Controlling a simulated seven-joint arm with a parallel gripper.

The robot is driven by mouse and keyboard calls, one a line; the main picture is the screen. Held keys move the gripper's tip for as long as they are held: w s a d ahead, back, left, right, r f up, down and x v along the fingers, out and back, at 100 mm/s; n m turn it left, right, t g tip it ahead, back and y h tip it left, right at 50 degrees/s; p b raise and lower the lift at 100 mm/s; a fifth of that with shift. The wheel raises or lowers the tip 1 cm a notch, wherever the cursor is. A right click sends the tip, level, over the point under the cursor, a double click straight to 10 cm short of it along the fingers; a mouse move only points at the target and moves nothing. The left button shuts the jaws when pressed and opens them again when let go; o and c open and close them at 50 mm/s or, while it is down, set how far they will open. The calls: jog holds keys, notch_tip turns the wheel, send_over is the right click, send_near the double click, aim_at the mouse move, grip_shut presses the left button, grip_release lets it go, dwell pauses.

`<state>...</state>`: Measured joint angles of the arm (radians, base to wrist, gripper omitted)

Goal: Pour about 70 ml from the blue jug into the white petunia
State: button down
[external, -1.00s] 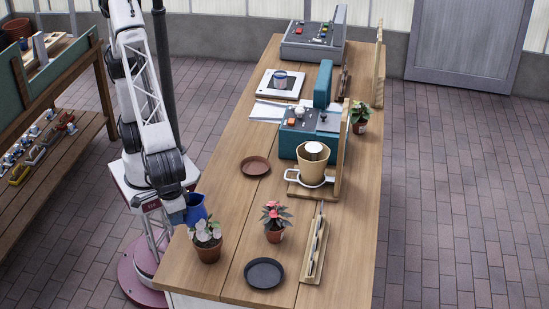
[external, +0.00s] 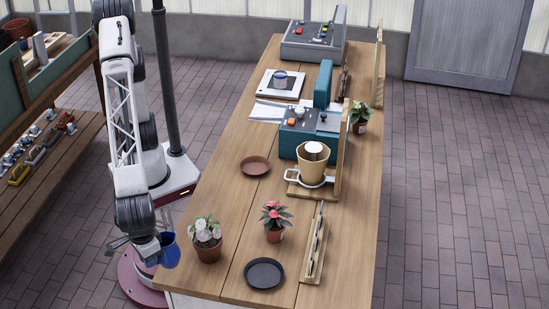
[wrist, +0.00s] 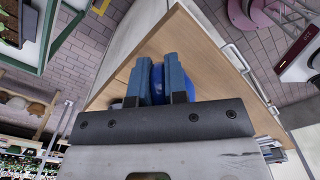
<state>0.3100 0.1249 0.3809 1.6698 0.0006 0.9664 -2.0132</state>
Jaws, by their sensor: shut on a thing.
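The blue jug (external: 171,252) is held off the left side of the bench's near end, to the left of the white petunia. My gripper (external: 150,248) is shut on it. In the wrist view the jug (wrist: 158,80) shows between the fingers of my gripper (wrist: 156,65), mostly hidden by them. I cannot tell its exact tilt or its water level.
A pink-flowered plant (external: 274,221) stands to the right of the petunia. A dark saucer (external: 264,273) is in front, and a brown saucer (external: 255,166) lies farther back. A wooden rack (external: 314,245) and a tan pot on a stand (external: 312,166) are on the right.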

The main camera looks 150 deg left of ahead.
aim_at(174, 238)
notch_tip(174, 238, down, 6)
jog(key=shift+r, duration=0.1)
jog(key=shift+a, duration=0.1)
dwell(0.4)
jog(key=shift+s+a+r+t+h, duration=0.1)
jog(key=shift+a+r+t+h, duration=0.05)
jog(key=shift+a+r+h, duration=0.7)
jog(key=shift+s+a+r+t+h, duration=0.15)
jog(key=shift+a+r+h, duration=0.4)
jog(key=shift+h, duration=0.6)
jog(key=a+r+h, duration=0.2)
jog(key=r, duration=0.1)
jog(key=a+r+h, duration=0.1)
jog(key=shift+s+a+r+h, duration=0.2)
jog(key=shift+a+r+h, duration=0.1)
jog(key=shift+r+h, duration=0.1)
jog(key=shift+a+r+t+h, duration=0.2)
jog(key=shift+a+r+h, duration=0.1)
jog(key=shift+r+h, duration=0.2)
jog(key=shift+a+r+t+h, duration=0.25)
jog(key=shift+r+h, duration=0.15)
jog(key=shift+h, duration=0.2)
jog(key=shift+s+a+r+h, duration=0.1)
jog(key=shift+a+r+h, duration=0.1)
jog(key=shift+r+h, duration=0.1)
jog(key=shift+a+f+h, duration=0.15)
jog(key=shift+a+h, duration=0.3)
jog(key=shift+h, duration=0.55)
